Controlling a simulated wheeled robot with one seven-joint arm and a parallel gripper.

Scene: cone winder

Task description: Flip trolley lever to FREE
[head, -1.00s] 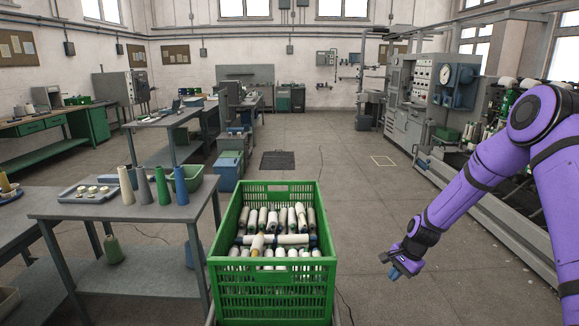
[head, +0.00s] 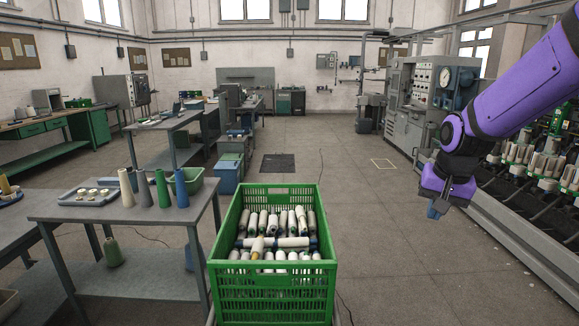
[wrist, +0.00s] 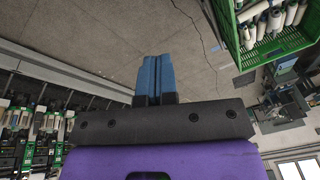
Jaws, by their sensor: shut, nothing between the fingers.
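My gripper (head: 434,211) hangs at the right of the head view, over the floor between the green crate and the winding machine. Its blue fingers (wrist: 154,76) point down at the floor in the wrist view and are shut with nothing between them. The trolley is mostly hidden under the green crate (head: 272,286), which is full of bobbins. I cannot make out the trolley's lever in either view. The crate also shows at the upper right of the wrist view (wrist: 246,58), well apart from the fingers.
A long winding machine (head: 519,236) with several bobbins runs along the right side. A grey table (head: 70,209) with several upright cones stands left of the crate. A blue bin (head: 228,178) stands behind it. The floor (head: 395,265) right of the crate is clear.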

